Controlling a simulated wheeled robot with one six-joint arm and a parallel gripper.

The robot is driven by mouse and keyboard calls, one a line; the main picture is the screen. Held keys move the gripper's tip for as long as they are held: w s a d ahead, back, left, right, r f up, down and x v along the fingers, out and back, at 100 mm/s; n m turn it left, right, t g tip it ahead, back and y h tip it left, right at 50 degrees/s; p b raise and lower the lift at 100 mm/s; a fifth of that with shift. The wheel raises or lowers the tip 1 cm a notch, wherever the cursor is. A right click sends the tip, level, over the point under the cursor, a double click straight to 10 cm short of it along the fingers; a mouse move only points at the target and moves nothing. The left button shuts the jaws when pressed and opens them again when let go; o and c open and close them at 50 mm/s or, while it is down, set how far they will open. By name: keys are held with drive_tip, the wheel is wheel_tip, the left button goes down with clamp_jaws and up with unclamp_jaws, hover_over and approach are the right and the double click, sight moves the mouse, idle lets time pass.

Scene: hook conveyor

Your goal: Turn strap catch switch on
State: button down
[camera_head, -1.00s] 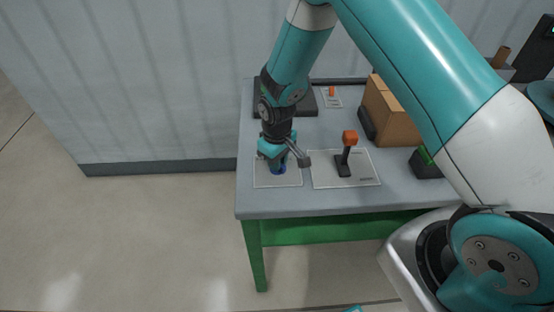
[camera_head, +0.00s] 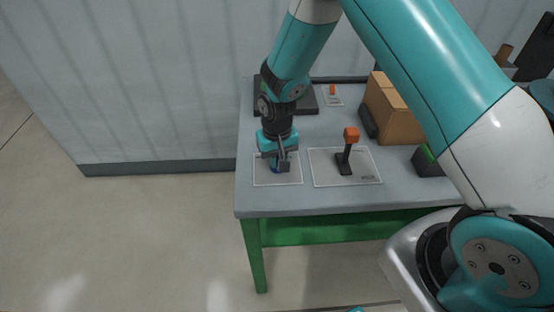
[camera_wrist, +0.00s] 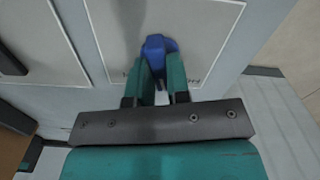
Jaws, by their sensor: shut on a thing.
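A blue switch knob (camera_wrist: 158,44) sits on a pale panel (camera_wrist: 105,40) in the wrist view, with lettering partly hidden beside it. My gripper (camera_wrist: 160,70) is shut on the blue knob, its two teal fingers on either side of it. In the head view my gripper (camera_head: 280,163) points down at the left panel (camera_head: 262,178) on the table, and it mostly hides the knob. I cannot read the label or tell whether this is the strap catch switch.
An orange-topped lever (camera_head: 347,150) stands on the panel just right of my gripper. A cardboard box (camera_head: 395,115), a small orange switch (camera_head: 333,90) and a green-topped dark block (camera_head: 427,162) are farther off on the grey table (camera_head: 310,207). The table's left front is clear.

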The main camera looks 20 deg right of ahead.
drive_tip(key=m+b, duration=0.1)
drive_tip(key=m, duration=0.5)
drive_tip(key=shift+m, duration=0.3)
drive_tip(key=m+b, duration=0.1)
drive_tip(key=m, duration=0.4)
drive_tip(key=shift+a, duration=0.1)
drive_tip(key=shift+m, duration=0.4)
drive_tip(key=c, duration=1.1)
unclamp_jaws()
drive_tip(key=shift+r, duration=0.1)
wheel_tip(320, 180, up, 17)
drive_tip(key=shift+r+b, duration=0.15)
drive_tip(key=shift+b, duration=0.85)
